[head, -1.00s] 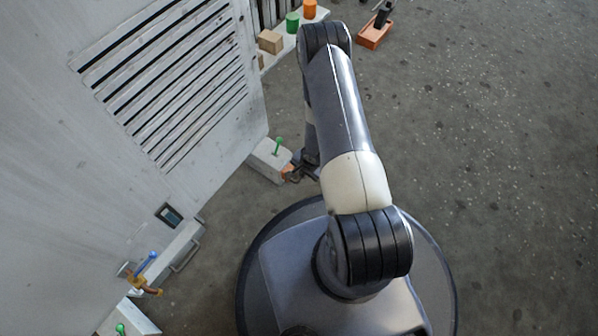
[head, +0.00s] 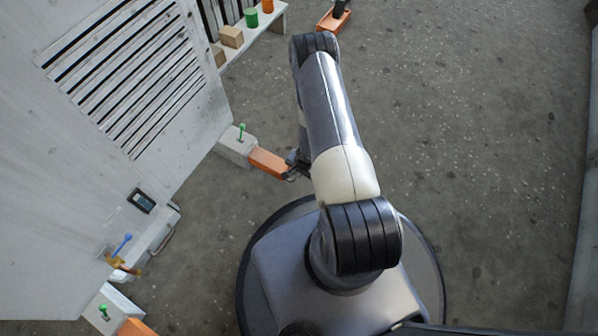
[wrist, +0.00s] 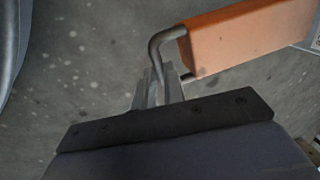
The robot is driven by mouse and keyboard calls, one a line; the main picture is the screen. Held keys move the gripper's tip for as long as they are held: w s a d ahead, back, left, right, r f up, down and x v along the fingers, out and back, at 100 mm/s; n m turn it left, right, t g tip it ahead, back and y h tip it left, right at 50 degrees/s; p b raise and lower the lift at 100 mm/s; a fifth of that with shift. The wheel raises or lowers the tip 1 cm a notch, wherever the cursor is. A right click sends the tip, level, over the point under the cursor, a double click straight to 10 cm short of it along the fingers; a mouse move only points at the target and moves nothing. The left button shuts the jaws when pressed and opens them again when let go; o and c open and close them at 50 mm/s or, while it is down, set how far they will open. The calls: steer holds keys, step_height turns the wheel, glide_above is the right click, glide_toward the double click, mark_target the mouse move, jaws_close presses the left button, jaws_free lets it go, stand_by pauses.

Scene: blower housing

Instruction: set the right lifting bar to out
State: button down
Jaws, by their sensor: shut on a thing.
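The right lifting bar (head: 268,162) is an orange bar standing well out of the white block with a green lever (head: 241,132) at the housing's (head: 150,130) upper corner. It also shows in the wrist view (wrist: 245,40), with a bent grey metal handle (wrist: 160,45) on its end. My gripper (wrist: 158,88) is shut on that handle. In the head view my gripper (head: 293,168) is partly hidden by my arm, at the bar's outer end.
A second orange bar (head: 135,327) with a green lever (head: 104,312) is at the bottom left. A blue lever (head: 122,244) is above it. A shelf (head: 262,32) with coloured cylinders and an orange tray (head: 333,20) stand at the top. Open floor lies right.

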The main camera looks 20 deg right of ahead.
steer(key=shift+s+d, duration=0.1)
steer(key=shift+s, duration=0.2)
steer(key=c, duration=1.5)
jaws_free()
steer(key=p+v, duration=0.4)
steer(key=v, duration=0.6)
steer(key=shift+d+r+p, duration=0.1)
steer(key=shift+r+p, duration=0.3)
